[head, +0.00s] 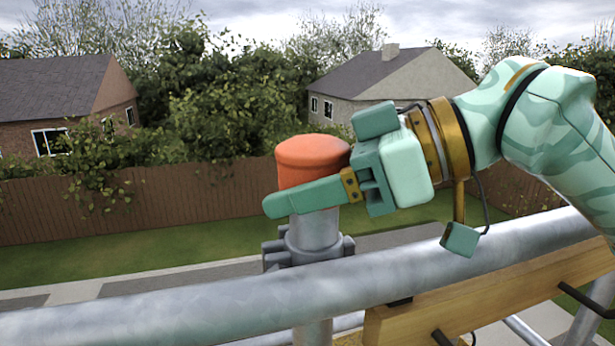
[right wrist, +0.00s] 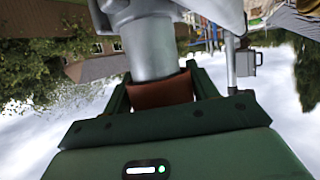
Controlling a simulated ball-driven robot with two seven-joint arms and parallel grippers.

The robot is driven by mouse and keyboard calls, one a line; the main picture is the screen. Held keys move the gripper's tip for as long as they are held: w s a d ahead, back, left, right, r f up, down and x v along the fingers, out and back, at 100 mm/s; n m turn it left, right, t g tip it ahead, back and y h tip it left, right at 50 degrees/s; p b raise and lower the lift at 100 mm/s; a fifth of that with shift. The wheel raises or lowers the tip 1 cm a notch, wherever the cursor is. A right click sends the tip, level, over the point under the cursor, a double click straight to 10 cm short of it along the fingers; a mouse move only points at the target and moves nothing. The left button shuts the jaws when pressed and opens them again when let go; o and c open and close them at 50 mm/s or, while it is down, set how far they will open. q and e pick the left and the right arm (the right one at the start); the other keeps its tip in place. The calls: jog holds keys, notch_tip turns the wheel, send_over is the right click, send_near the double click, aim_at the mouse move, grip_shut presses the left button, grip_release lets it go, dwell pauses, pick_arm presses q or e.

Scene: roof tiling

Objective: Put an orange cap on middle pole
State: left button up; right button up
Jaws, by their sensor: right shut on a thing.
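The orange cap (head: 312,156) is at the top end of an upright grey metal pole (head: 315,226), in line with it. My right gripper (head: 292,196) comes in from the right and is shut on the cap. Its near finger crosses in front of the cap's lower part, so I cannot tell how far the cap sits over the pole. In the right wrist view the cap (right wrist: 160,93) is between the two fingers, against the pole (right wrist: 150,45). My left gripper is not in view.
A thick horizontal metal rail (head: 180,312) runs across the front, and a clamp (head: 308,247) joins it near the pole. A wooden board (head: 490,292) is fixed at the lower right. A fence (head: 120,210) and houses are far behind. The space left of the pole is clear.

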jog(key=shift+f, duration=0.45)
jog(key=o, duration=1.2)
jog(key=shift+v, duration=5.55)
jog(key=shift+s+r, duration=0.1)
